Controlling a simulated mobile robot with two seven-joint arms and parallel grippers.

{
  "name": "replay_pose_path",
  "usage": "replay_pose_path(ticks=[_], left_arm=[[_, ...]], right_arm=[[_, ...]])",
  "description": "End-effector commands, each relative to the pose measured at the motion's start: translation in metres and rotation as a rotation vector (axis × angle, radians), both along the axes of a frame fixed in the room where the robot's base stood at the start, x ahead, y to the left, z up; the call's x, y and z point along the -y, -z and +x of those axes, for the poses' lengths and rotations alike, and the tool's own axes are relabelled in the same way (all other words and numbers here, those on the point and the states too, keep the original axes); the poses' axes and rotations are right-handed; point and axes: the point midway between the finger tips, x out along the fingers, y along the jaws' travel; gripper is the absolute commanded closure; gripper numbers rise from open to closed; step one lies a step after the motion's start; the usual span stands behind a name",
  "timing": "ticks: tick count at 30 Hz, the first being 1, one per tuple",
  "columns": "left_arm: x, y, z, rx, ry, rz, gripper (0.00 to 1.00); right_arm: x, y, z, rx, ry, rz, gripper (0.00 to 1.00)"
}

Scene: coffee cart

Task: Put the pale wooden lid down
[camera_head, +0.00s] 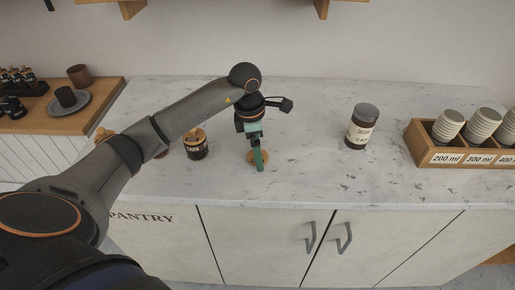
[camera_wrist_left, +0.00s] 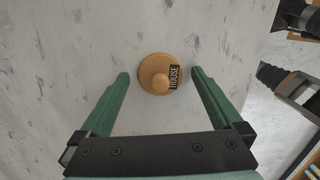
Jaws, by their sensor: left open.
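The pale wooden lid (camera_wrist_left: 153,68) is round with a knob and a dark label reading "HOUSE". It lies knob up on the marble counter. In the head view the lid (camera_head: 252,157) shows partly behind my left gripper. My left gripper (camera_head: 259,168) is open above the lid. In the left wrist view the green fingers of the left gripper (camera_wrist_left: 158,72) stand on either side of the lid, apart from it.
A dark jar with a wooden lid (camera_head: 196,146) stands left of my gripper. A labelled jar with a dark lid (camera_head: 361,127) stands to the right. A wooden cup crate (camera_head: 429,153) is at far right. The marble counter (camera_head: 310,125) between is clear.

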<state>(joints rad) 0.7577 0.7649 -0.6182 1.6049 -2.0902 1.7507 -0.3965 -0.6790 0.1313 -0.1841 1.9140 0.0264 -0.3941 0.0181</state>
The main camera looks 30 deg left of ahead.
Motion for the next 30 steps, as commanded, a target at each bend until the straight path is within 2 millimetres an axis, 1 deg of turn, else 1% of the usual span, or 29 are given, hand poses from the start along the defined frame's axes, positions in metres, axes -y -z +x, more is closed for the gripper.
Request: replay_pose_path(ticks=[5, 7, 18, 21, 25, 30], left_arm=[[0.000, -0.006, 0.000, 0.001, 0.000, 0.000, 0.00], [-0.001, -0.015, 0.000, 0.004, 0.001, 0.000, 0.00], [-0.008, -0.092, -0.006, 0.006, -0.001, 0.001, 0.00], [-0.010, -0.107, -0.007, 0.004, 0.000, 0.000, 0.00], [-0.011, -0.119, -0.008, 0.002, -0.001, 0.000, 0.00], [-0.011, -0.123, -0.009, -0.001, -0.001, 0.000, 0.00]], right_arm=[[0.000, -0.004, 0.000, 0.000, 0.000, 0.000, 0.42], [0.000, -0.001, 0.000, 0.001, 0.000, 0.000, 0.42], [0.000, 0.005, 0.000, 0.000, 0.000, 0.000, 0.42], [0.000, 0.006, 0.000, 0.000, 0.000, 0.000, 0.42], [0.000, 0.006, 0.000, 0.000, 0.000, 0.000, 0.42], [0.000, 0.006, 0.000, 0.000, 0.000, 0.000, 0.42]])
